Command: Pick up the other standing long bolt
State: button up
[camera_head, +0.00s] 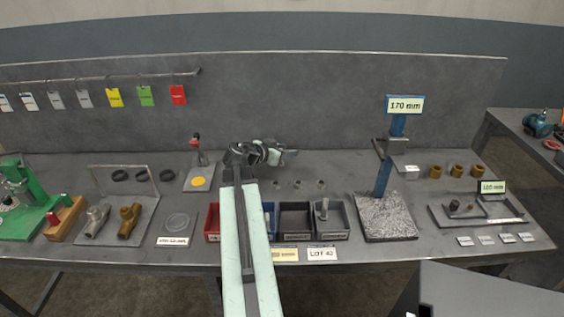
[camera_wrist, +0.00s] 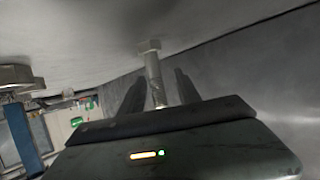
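A long grey bolt (camera_wrist: 154,75) shows in the wrist view, its hex head (camera_wrist: 150,45) against the grey surface and its shank pointing toward my gripper. My gripper (camera_wrist: 161,84) is open, with one dark finger on each side of the shank. Gaps seem to show between the shank and both fingers. In the head view my gripper (camera_head: 280,153) is over the back middle of the bench, and I cannot make out this bolt there. Another grey bolt-like part (camera_head: 323,210) stands in a grey bin (camera_head: 343,225) at the bench front.
Small grey parts (camera_head: 297,184) sit on the bench behind a red bin (camera_head: 212,224), a blue bin (camera_head: 269,208) and a dark bin (camera_head: 295,222). A blue post with a 170 mm sign (camera_head: 404,104) rises from a granite block (camera_head: 385,217) to the right. A back panel (camera_head: 300,95) closes off the rear.

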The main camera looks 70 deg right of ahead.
grip_shut()
jog(key=shift+r, duration=0.1)
notch_tip(320, 180, up, 10)
jog(key=p, duration=1)
jog(key=shift+r, duration=0.15)
